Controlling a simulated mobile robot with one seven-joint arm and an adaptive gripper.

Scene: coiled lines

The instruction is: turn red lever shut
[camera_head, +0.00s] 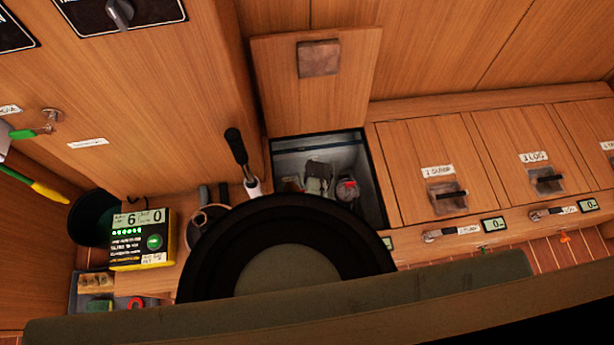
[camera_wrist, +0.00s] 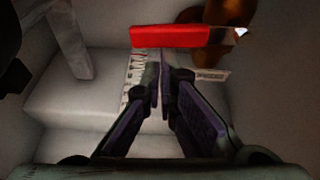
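A red lever (camera_wrist: 170,37) lies nearly level across the upper middle of the wrist view, with a metal tip at its right end. My gripper (camera_wrist: 158,72) is in the lower middle of that view. Its two purple-padded fingers meet or almost meet at the tips, with nothing seen between them. The fingertips are just below the lever in the picture; I cannot tell whether they touch it.
In the wrist view a white block (camera_wrist: 75,100) and a brownish rounded fitting (camera_wrist: 232,12) are close by. In the head view an open locker (camera_head: 378,185) has its lid (camera_head: 318,95) raised. A black-and-yellow meter (camera_head: 141,240) stands left. A large dark round shape covers bottom centre.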

